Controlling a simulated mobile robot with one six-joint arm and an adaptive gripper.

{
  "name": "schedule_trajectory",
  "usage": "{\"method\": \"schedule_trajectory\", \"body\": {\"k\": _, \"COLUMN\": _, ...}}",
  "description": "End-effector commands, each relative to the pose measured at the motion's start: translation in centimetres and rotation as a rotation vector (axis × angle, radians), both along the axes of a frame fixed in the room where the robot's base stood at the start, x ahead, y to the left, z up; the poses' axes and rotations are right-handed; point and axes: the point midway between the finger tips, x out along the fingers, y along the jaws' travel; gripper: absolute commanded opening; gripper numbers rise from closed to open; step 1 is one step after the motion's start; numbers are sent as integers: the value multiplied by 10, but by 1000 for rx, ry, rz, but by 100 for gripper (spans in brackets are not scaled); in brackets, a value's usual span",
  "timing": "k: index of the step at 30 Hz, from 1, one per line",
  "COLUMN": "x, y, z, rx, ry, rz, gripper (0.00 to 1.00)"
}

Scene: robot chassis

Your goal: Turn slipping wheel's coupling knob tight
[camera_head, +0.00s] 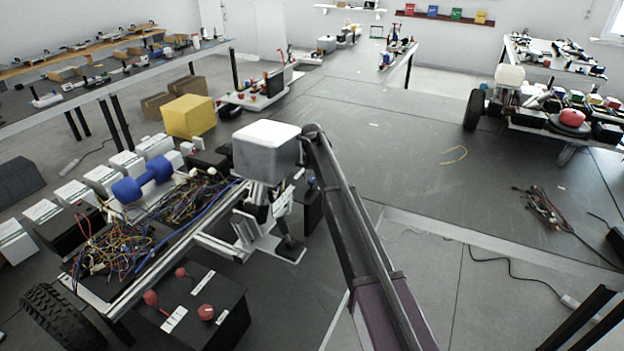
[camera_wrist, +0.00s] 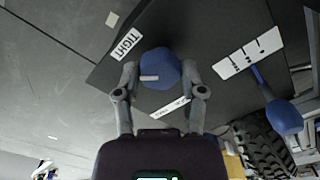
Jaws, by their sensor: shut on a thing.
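In the wrist view my gripper (camera_wrist: 161,72) has one finger on each side of a rounded blue knob (camera_wrist: 161,65) and is shut on it. A short pale mark (camera_wrist: 149,78) shows on the knob. A white label reading TIGHT (camera_wrist: 126,45) lies left of it on the black panel. A label with several black bars (camera_wrist: 248,53) lies to the right, beside a blue-ended lever (camera_wrist: 283,117). In the head view, red knobs (camera_head: 206,312) show on a black box (camera_head: 190,300) at the near corner; my fingers cannot be made out there.
A black treaded wheel (camera_head: 62,318) is at the chassis's near left corner. Loose wires (camera_head: 110,250) and a blue dumbbell-shaped part (camera_head: 141,181) are on the chassis. A treaded wheel also shows in the wrist view (camera_wrist: 262,150). Open floor (camera_head: 420,140) lies right of my arm.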

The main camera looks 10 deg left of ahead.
Motion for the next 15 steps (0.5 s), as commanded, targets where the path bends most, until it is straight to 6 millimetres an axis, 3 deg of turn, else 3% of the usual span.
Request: {"method": "schedule_trajectory", "body": {"k": 15, "x": -1, "y": -1, "z": 0, "rx": -2, "ry": 2, "rz": -295, "gripper": 5}}
